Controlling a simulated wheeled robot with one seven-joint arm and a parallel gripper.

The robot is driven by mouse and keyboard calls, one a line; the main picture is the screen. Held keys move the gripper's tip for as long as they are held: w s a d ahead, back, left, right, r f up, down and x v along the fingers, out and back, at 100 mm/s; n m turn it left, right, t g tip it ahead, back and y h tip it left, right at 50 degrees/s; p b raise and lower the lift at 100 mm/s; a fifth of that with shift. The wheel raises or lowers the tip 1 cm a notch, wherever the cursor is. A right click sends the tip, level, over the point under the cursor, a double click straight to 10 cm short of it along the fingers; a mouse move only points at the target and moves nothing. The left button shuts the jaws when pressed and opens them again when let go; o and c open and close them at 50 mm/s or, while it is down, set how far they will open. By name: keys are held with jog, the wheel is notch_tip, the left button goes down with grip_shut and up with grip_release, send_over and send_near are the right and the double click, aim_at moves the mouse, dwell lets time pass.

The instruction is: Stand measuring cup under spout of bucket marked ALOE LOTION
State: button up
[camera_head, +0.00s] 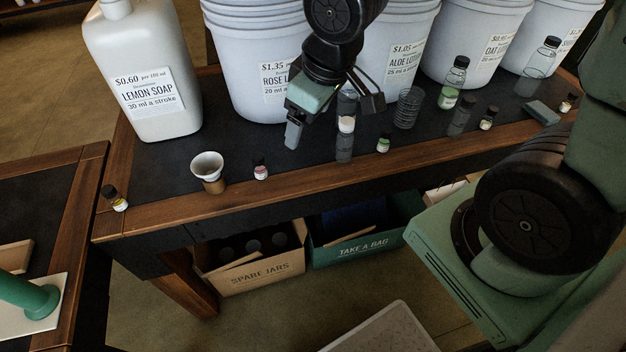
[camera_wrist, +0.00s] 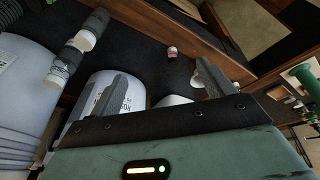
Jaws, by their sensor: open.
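A small cup with a flared white bowl and brown lower part (camera_head: 208,170), which looks like the measuring cup, stands upright near the table's front edge, below the lemon soap jug. The white bucket labelled ALOE LOTION (camera_head: 405,62) stands behind and right of my gripper; its spout is not visible. My gripper (camera_head: 333,118) is open and empty above the table, in front of the ROSE LOTION bucket (camera_head: 262,70), right of the cup and apart from it. In the wrist view, my gripper's two fingers (camera_wrist: 162,72) are spread; I cannot clearly make out the cup there.
The LEMON SOAP jug (camera_head: 145,75) stands at the left. Bare tabletop shows between the jug and the front edge.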

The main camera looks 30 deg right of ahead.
jog(key=s+a+r+g, duration=0.1)
jog(key=s+a, duration=0.3)
jog(key=s, duration=0.3)
jog(key=s+a+r+n+g, duration=0.1)
jog(key=s+a+g, duration=0.1)
jog(key=s, duration=0.5)
jog(key=shift+s+a+r+n, duration=0.3)
jog(key=shift+a+r, duration=0.05)
jog(key=shift+a, duration=0.55)
jog(key=shift+r+p, duration=0.4)
